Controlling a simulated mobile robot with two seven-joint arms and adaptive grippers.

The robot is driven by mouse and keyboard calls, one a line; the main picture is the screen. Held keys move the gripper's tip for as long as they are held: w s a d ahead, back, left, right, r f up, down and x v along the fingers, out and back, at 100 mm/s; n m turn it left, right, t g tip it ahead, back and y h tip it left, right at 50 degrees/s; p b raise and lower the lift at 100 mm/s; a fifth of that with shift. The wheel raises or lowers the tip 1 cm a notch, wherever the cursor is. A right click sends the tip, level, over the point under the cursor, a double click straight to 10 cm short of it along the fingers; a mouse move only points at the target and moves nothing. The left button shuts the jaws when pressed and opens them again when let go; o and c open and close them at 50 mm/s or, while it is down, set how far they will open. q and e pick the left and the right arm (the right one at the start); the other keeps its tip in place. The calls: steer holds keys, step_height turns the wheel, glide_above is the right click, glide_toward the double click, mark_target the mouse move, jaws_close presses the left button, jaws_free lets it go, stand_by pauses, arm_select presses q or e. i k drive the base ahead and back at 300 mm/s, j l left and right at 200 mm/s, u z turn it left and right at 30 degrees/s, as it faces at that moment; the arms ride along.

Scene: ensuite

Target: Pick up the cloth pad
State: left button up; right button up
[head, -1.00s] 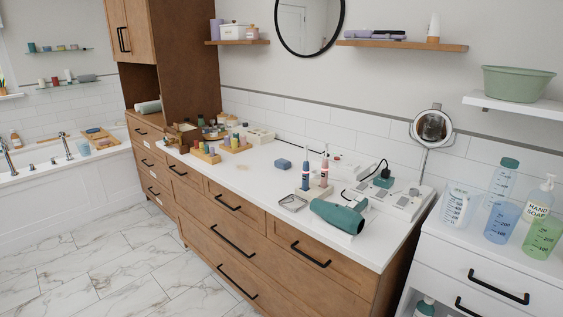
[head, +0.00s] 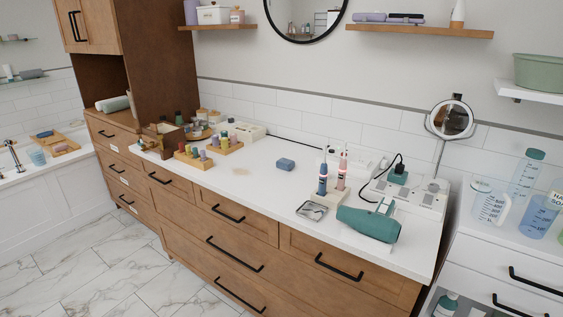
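Neither of my grippers shows in the head view.
A teal hair dryer (head: 370,223), a small metal tray (head: 312,210) and two electric toothbrushes (head: 323,178) stand on the counter's right. Wooden trays with small bottles (head: 205,158) crowd the left. A mirror (head: 452,119) stands at the right. Marble floor (head: 110,260) is clear at lower left.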

mark_target(284, 164)
steer(key=i+j+z, duration=0.1)
steer(key=j, duration=0.35)
steer(key=i+j+z, duration=0.1)
steer(key=i+j, duration=0.15)
steer(key=j, duration=0.25)
steer(key=i+j+z, duration=0.1)
steer(key=j, duration=0.4)
steer(key=i+j+z, duration=0.1)
steer(key=j, duration=0.4)
steer(key=i+j+z, duration=0.15)
steer(key=j, duration=0.35)
steer(key=i+j+z, duration=0.1)
steer(key=j, duration=0.4)
steer(key=i, duration=0.05)
